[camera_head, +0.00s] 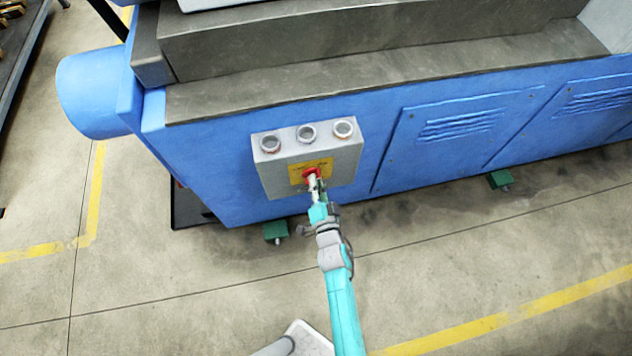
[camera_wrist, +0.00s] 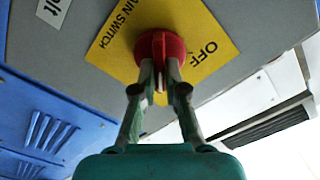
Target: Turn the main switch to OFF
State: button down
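The main switch is a red rotary knob (camera_wrist: 160,44) on a yellow plate (camera_wrist: 118,48) lettered "MAIN SWITCH", with "OFF" to the right of the knob in the wrist view. In the head view the red knob (camera_head: 311,172) sits low on the front of a grey control box (camera_head: 275,180). My gripper (camera_wrist: 160,72) is at the knob, one finger on each side of its raised handle, and looks closed on it. The handle runs up and down in the wrist view, with a pale mark near its lower end. The fingertips partly hide the knob.
Three round gauges or buttons (camera_head: 307,133) top the control box, which is fixed to the blue machine (camera_head: 220,160). A grey ledge (camera_head: 370,75) runs above. Green feet (camera_head: 276,231) stand below. The floor (camera_head: 180,300) in front is clear, with yellow lines.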

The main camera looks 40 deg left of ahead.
jog(key=shift+n, duration=0.4)
jog(key=n, duration=1.2)
jog(key=shift+s+a+r+n, duration=0.1)
jog(key=shift+s+a+n, duration=0.15)
jog(key=shift+a+n, duration=0.05)
jog(key=shift+s+n, duration=0.1)
jog(key=shift+n, duration=2.2)
jog(key=c, duration=1.2)
grip_release()
